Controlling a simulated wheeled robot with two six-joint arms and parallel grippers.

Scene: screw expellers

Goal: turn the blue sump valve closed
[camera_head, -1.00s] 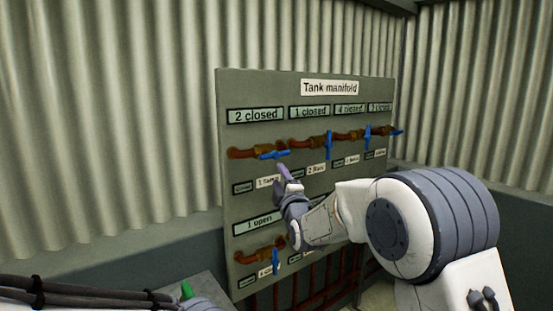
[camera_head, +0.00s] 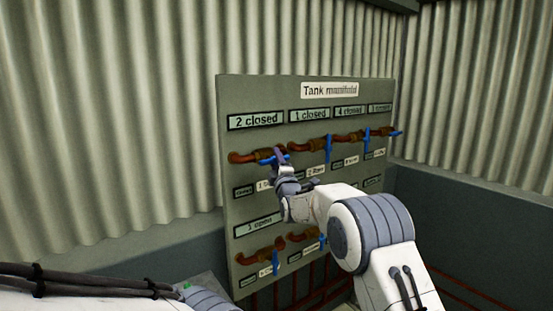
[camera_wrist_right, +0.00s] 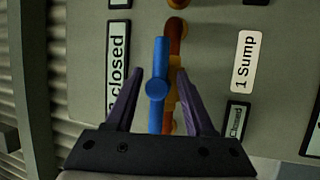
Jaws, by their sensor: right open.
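The blue sump valve (camera_head: 266,160) is at the upper left of the Tank manifold panel, on a rusty pipe. Its lever lies along the pipe. In the right wrist view the blue lever (camera_wrist_right: 159,60) runs upright in the picture, beside a "1 Sump" label (camera_wrist_right: 245,61). My right gripper (camera_head: 279,158) is open at this valve. In the wrist view its two dark fingers (camera_wrist_right: 156,80) stand on either side of the lever's hub, with gaps on both sides. Part of the valve is hidden behind the gripper in the head view. My left gripper is out of view.
The panel (camera_head: 300,186) carries other blue-levered valves to the right (camera_head: 328,148) and below (camera_head: 275,262). A display above the sump valve reads "2 closed" (camera_head: 256,120). Corrugated walls (camera_head: 110,110) stand behind. Red pipes (camera_head: 310,283) run below.

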